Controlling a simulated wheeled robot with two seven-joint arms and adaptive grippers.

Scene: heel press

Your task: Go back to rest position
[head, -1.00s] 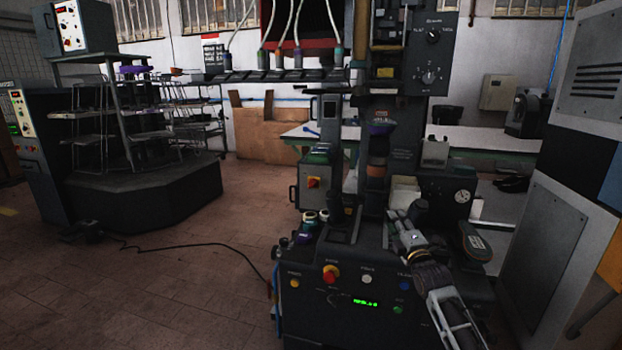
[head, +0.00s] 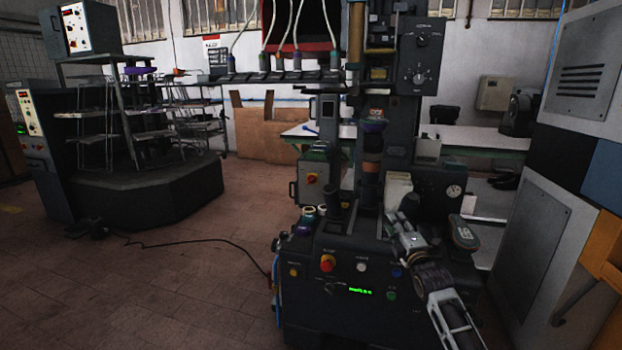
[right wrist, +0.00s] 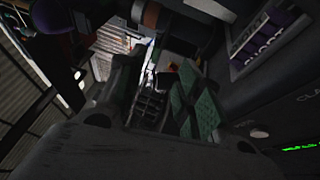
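The heel press (head: 345,240) stands in the middle of the head view, with a dark front panel. My left gripper is not in view.
A round dark platform with wire racks (head: 145,190) stands at the left. A large grey cabinet (head: 535,230) is close on the right. A cable (head: 190,243) crosses the floor. A bench (head: 480,138) is behind the press. Open floor lies at the front left.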

